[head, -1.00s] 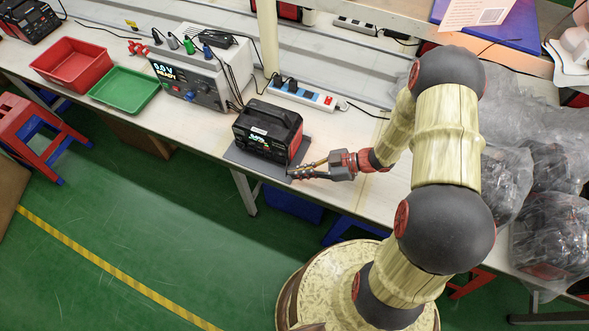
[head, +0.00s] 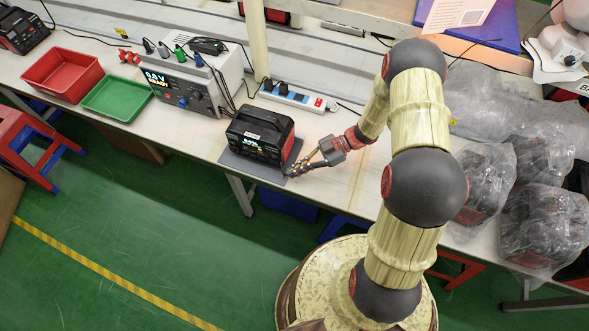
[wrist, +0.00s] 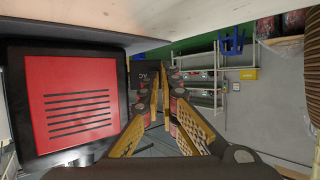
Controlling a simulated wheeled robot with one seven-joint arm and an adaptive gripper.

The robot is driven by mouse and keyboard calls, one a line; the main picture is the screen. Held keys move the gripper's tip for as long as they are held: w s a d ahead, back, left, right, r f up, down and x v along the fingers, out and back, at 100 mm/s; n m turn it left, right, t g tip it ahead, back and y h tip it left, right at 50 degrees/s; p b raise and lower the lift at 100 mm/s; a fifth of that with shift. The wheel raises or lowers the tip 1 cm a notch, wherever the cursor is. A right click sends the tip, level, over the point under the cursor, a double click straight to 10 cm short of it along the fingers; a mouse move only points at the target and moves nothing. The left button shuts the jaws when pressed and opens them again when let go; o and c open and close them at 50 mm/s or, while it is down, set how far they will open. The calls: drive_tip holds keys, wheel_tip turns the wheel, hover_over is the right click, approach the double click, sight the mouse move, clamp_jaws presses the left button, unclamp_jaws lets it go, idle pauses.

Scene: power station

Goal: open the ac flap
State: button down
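The black and red power station (head: 260,135) stands on a dark mat (head: 243,166) on the workbench, its lit display facing the front edge. My gripper (head: 290,173) is at its front right corner, its fingers slanting down toward the front. In the wrist view its red, slotted side panel (wrist: 82,105) fills the left. My gripper (wrist: 162,75) shows there with a narrow, empty-looking gap between the fingertips. A dark panel with white lettering (wrist: 145,76), possibly the AC flap, sticks out past the station's front edge by the left finger. Whether it is touched I cannot tell.
A power strip (head: 292,96) lies behind the station. A bench power supply (head: 190,85), a green tray (head: 117,97) and a red tray (head: 62,74) stand to the left. Plastic-wrapped goods (head: 535,215) crowd the right. The bench between station and arm is mostly clear.

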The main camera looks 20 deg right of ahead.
drive_tip(key=shift+w+r, duration=0.1)
drive_tip(key=c, duration=2.1)
unclamp_jaws()
drive_tip(key=shift+o, duration=0.2)
drive_tip(key=shift+d, duration=0.1)
drive_tip(key=v, duration=1.1)
drive_tip(key=shift+d, duration=0.4)
drive_tip(key=shift+w+r, duration=0.1)
